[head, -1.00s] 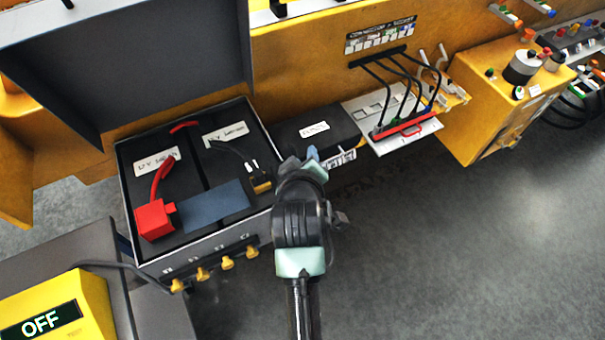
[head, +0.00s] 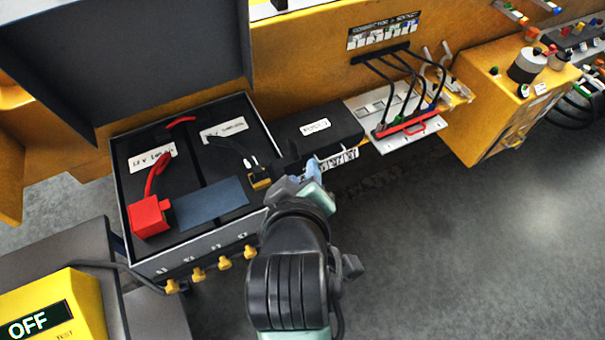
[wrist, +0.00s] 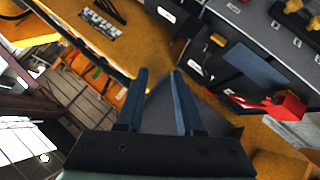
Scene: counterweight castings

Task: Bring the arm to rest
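My gripper (head: 313,172) is in the middle of the head view, at the end of my dark arm, in front of the box's right front corner. In the wrist view my gripper (wrist: 159,85) shows two blue fingers standing apart with nothing between them. In the head view the fingers are small and partly hidden by my wrist. I cannot tell how far they are from the box edge.
An open box (head: 200,258) with a red connector (head: 150,216) and blue block (head: 210,203) lies left of my gripper. A black module (head: 318,131) and white cable panel (head: 405,138) are behind. A yellow OFF unit (head: 75,300) stands front left. The right floor is clear.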

